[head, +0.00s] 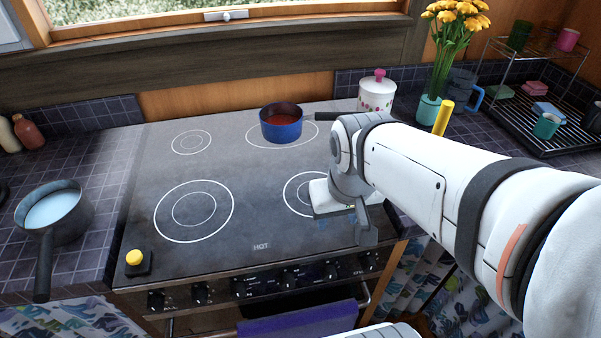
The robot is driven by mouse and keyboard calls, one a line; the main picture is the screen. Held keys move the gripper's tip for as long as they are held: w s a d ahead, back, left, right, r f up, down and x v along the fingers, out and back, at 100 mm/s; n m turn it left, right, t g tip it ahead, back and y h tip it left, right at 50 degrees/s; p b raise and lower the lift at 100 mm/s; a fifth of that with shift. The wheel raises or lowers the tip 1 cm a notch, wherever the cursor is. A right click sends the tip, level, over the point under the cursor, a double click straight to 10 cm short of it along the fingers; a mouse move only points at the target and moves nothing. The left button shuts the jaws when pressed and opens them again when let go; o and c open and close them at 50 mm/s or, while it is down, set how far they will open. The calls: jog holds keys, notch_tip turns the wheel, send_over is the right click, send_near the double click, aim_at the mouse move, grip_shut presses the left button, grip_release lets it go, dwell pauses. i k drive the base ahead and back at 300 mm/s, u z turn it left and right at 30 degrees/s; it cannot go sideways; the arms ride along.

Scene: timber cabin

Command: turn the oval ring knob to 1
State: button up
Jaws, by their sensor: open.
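My gripper (366,236) is open above the stove's front right edge, near the right-hand knobs. One finger shows clearly; the other is mostly hidden.
A yellow-topped button box (136,262) sits at the stove's front left corner. A blue towel (300,321) hangs below the panel. A saucepan (52,210) stands on the left counter. The front left ring (194,211) is clear.

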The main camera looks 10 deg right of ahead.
aim_at(368, 264)
jog(key=u, duration=0.1)
jog(key=k, duration=0.5)
jog(key=z, duration=1.45)
jog(key=k, duration=1.55)
jog(key=u, duration=1.15)
jog(key=i, duration=1)
jog(key=u, duration=0.05)
